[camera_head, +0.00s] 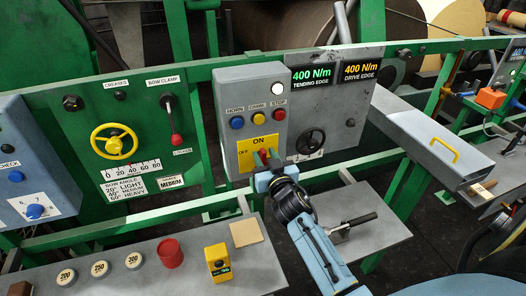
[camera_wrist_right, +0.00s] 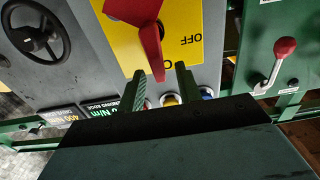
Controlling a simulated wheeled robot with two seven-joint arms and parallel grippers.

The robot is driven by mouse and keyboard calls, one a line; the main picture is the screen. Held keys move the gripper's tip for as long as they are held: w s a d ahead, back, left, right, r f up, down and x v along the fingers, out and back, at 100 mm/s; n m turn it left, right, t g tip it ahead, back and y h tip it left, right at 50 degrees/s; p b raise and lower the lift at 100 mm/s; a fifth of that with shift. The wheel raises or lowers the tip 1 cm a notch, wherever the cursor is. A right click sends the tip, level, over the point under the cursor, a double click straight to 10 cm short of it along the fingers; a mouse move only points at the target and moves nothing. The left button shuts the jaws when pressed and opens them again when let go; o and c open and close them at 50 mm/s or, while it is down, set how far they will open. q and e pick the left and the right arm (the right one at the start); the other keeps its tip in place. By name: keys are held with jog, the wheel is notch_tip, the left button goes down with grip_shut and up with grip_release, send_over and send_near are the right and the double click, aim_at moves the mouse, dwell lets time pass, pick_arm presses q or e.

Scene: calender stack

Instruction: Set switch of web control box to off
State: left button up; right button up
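The web control box (camera_head: 237,108) is grey, with blue, yellow and red buttons along its top. Its yellow switch plate (camera_head: 245,150) is marked ON at the top and OFF at the left. In the right wrist view, turned upside down, the red switch handle (camera_wrist_right: 148,42) points toward the ON mark and partly covers it. My right gripper (camera_head: 264,157) is in front of the plate and hides much of the handle in the head view. Its fingers (camera_wrist_right: 161,75) are apart, one on each side of the handle's tip; contact cannot be told. My left gripper is not in view.
A grey panel with a black handwheel (camera_head: 310,141) stands right of the box. A green panel with a yellow wheel (camera_head: 114,141) is at left. Below, a shelf holds a yellow device (camera_head: 218,262), a red cylinder (camera_head: 170,253) and several round weights. A clamp tool (camera_head: 352,224) lies at right.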

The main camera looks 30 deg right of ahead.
jog(key=shift+x, duration=1.15)
grip_shut()
